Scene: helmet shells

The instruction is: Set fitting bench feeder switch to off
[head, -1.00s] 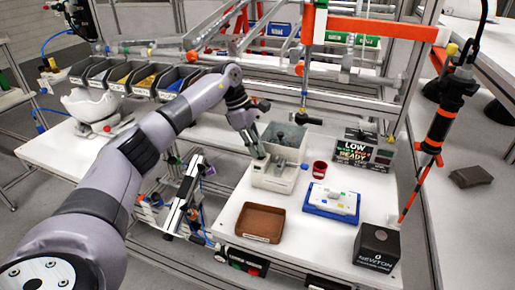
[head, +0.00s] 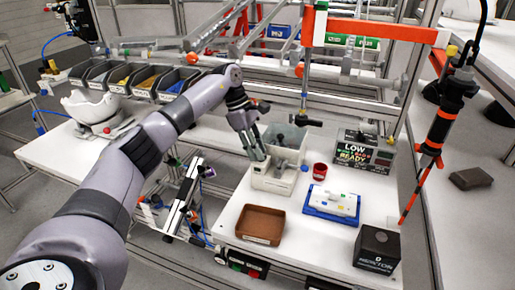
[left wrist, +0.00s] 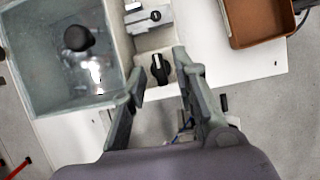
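The feeder (head: 272,181) is a pale box with a grey see-through hopper (head: 289,141) on the white bench. In the left wrist view, a black rotary knob with a white mark, the switch (left wrist: 159,70), sits on the feeder's pale panel beside the hopper (left wrist: 48,99). My left gripper (head: 257,157) points down at the feeder's near left side in the head view. In the left wrist view its fingers (left wrist: 158,72) are spread, one on each side of the knob, with gaps to it. I cannot tell the knob's labels. My right gripper is out of view.
A brown tray (head: 260,238), a red cup (head: 319,171), a blue tray with a white part (head: 330,205) and a black box (head: 376,250) stand on the bench. A display (head: 362,152) reads "LOW" and "READY". An orange-banded tool (head: 440,125) hangs at right.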

